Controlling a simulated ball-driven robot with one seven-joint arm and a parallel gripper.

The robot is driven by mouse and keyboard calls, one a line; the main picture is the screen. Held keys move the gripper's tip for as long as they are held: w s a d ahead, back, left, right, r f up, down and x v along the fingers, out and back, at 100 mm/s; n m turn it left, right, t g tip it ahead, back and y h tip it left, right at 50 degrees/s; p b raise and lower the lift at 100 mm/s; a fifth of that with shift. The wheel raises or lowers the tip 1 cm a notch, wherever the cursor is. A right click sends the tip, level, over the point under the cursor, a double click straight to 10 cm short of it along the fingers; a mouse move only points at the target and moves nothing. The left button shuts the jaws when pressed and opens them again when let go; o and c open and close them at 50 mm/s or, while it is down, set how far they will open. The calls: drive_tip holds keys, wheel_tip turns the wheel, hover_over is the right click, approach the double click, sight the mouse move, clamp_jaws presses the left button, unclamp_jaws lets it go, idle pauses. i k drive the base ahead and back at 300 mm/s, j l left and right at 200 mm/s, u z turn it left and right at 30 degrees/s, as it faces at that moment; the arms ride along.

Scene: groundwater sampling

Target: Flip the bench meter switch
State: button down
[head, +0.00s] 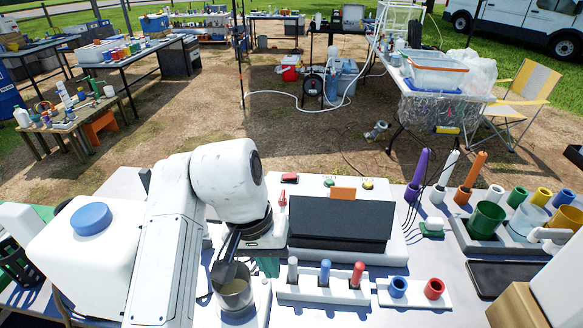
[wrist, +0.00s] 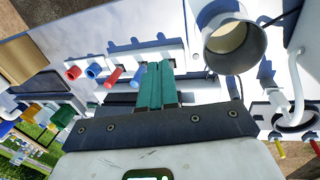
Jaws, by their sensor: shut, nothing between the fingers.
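The bench meter (head: 397,247) is a white console with a wide dark sloping screen (head: 340,222). A small red lever (head: 282,198), seemingly the switch, stands at its left end beside my wrist. My gripper (head: 268,266) points down in front of the meter's left end, partly hidden by my wrist. In the wrist view, its teal fingers (wrist: 155,68) are together and empty. The switch cannot be made out in the wrist view.
A metal cup (head: 235,294) of pale liquid stands close left of my gripper. A white rack (head: 322,290) with grey, blue and red vials is in front of the meter. A white blue-capped jug (head: 95,245) stands left.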

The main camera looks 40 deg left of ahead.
sight(289, 176)
drive_tip(key=i+j, duration=1.25)
